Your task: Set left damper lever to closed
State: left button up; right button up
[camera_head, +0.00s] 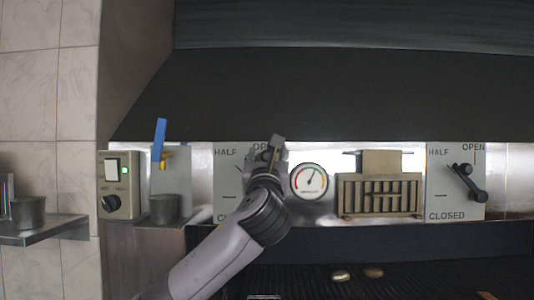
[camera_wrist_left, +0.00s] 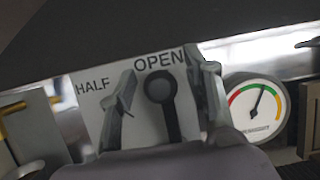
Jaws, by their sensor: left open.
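The left damper panel (camera_head: 228,185) is on the back wall, marked HALF and OPEN at its top and CLOSED lower down, partly covered by my left arm in the head view. In the left wrist view the left damper lever (camera_wrist_left: 161,92) is a black bar with a round knob, pointing up toward the OPEN mark. Its lower end is hidden behind my gripper body. My left gripper (camera_wrist_left: 165,90) is open, with one finger on each side of the lever and visible gaps between. In the head view my left gripper (camera_head: 268,151) hides the lever. My right gripper is not in view.
A round gauge (camera_head: 309,181) is just right of the left panel. A tan slotted box (camera_head: 380,195) and the right damper lever (camera_head: 472,182) are further right. A blue-handled valve (camera_head: 160,140) and a knob box (camera_head: 118,185) are left. A dark grill lies below.

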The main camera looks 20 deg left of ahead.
pick_arm(q)
grip_shut()
dwell(0.5)
